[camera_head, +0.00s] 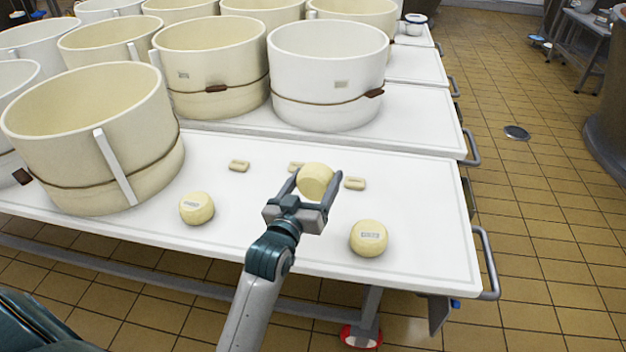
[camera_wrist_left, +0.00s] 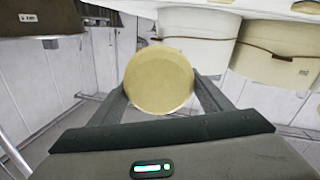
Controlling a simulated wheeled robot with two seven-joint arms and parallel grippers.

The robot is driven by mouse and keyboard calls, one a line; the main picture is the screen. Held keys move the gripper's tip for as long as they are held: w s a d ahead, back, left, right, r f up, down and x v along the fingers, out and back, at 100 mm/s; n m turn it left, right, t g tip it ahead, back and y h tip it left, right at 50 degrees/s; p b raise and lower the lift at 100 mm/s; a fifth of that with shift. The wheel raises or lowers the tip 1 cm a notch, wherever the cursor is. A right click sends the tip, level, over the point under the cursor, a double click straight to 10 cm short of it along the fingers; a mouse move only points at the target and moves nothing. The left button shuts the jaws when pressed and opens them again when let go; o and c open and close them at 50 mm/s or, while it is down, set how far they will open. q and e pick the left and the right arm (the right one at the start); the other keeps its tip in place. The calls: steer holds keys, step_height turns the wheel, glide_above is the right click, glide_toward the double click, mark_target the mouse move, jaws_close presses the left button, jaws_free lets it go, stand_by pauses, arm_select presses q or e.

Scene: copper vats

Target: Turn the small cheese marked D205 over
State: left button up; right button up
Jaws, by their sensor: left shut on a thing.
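My left gripper (camera_head: 315,183) is shut on a small round pale-yellow cheese (camera_head: 317,179), which sits between its two fingers. The cheese appears to be held above the white table (camera_head: 420,200). In the left wrist view the held cheese (camera_wrist_left: 159,78) shows a plain round face between the fingers. That view looks upside down, with vats hanging from the top. No label is visible on the held cheese, so I cannot read its mark. Two other small cheeses, one at left (camera_head: 196,208) and one at right (camera_head: 369,238), stand on the table with labels too small to read. My right gripper is not in view.
Small pale blocks lie behind the gripper, one at left (camera_head: 239,166) and one at right (camera_head: 355,183); another is partly hidden. Large cream vats, including a near one (camera_head: 75,150) and a white one (camera_head: 325,100), stand at left and behind.

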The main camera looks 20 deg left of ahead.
arm_select(q)
steer(key=shift+r, duration=0.1)
steer(key=s+d+r, duration=0.4)
steer(key=s+d, duration=0.1)
steer(key=s, duration=0.2)
steer(key=shift+s+r+h, duration=0.15)
steer(key=shift+s+h, duration=0.15)
steer(key=shift+a, duration=0.25)
